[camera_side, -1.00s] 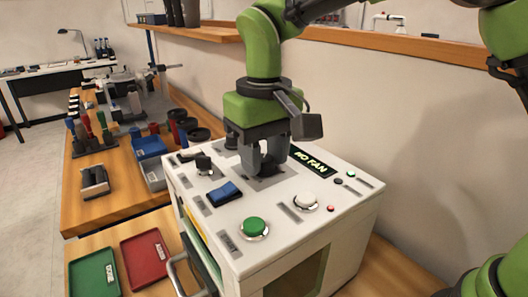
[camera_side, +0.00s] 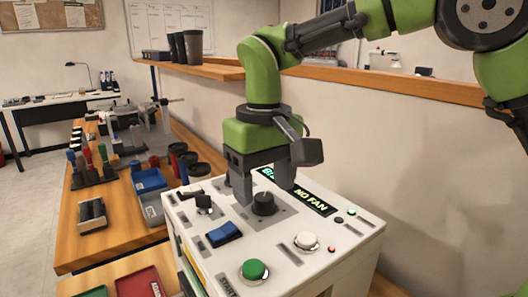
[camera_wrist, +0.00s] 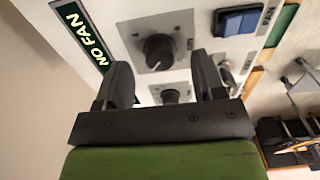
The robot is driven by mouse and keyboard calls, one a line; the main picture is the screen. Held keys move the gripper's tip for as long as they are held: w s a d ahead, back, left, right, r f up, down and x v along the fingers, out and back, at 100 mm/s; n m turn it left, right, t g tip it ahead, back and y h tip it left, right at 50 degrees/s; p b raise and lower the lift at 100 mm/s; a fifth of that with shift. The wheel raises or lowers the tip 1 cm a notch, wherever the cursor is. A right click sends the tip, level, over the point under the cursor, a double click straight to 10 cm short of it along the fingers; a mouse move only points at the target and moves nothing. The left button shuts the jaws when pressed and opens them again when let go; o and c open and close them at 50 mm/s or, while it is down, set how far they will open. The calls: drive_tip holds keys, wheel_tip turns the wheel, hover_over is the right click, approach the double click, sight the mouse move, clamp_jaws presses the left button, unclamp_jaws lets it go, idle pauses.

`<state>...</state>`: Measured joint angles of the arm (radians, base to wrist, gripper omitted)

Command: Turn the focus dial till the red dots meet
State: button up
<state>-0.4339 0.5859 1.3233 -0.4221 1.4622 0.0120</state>
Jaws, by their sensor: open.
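My gripper (camera_side: 262,187) is open and points down just above a black dial (camera_side: 264,203) on the white machine's top panel. The dial stands clear below the fingertips, between the two fingers and not gripped. In the wrist view my gripper (camera_wrist: 160,82) shows its fingers spread wide, with one black dial (camera_wrist: 159,51) beyond them and a second dark knob (camera_wrist: 171,96) closer in, between the fingers. The dial labels are too small to read. No pair of red dots can be made out in either view.
The panel has a lit "NO FAN" display (camera_side: 300,192), a blue switch (camera_side: 224,234), a green button (camera_side: 254,270), a white button (camera_side: 306,240) and a small black knob (camera_side: 203,203). A wooden bench (camera_side: 115,220) with trays and tools stands at left.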

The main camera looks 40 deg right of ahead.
sight(267, 196)
wheel_tip(267, 196, up, 8)
idle(0.4)
idle(0.3)
drive_tip(key=s+d+r+m+t+y, duration=0.1)
drive_tip(key=s+d+r+t+y, duration=0.2)
drive_tip(key=s+d, duration=0.55)
drive_tip(key=s+d+f+m+t+h, duration=0.1)
drive_tip(key=s+d+f+m+t, duration=0.2)
drive_tip(key=s, duration=0.7)
drive_tip(key=shift+d+f+t, duration=0.5)
drive_tip(key=shift+t, duration=0.1)
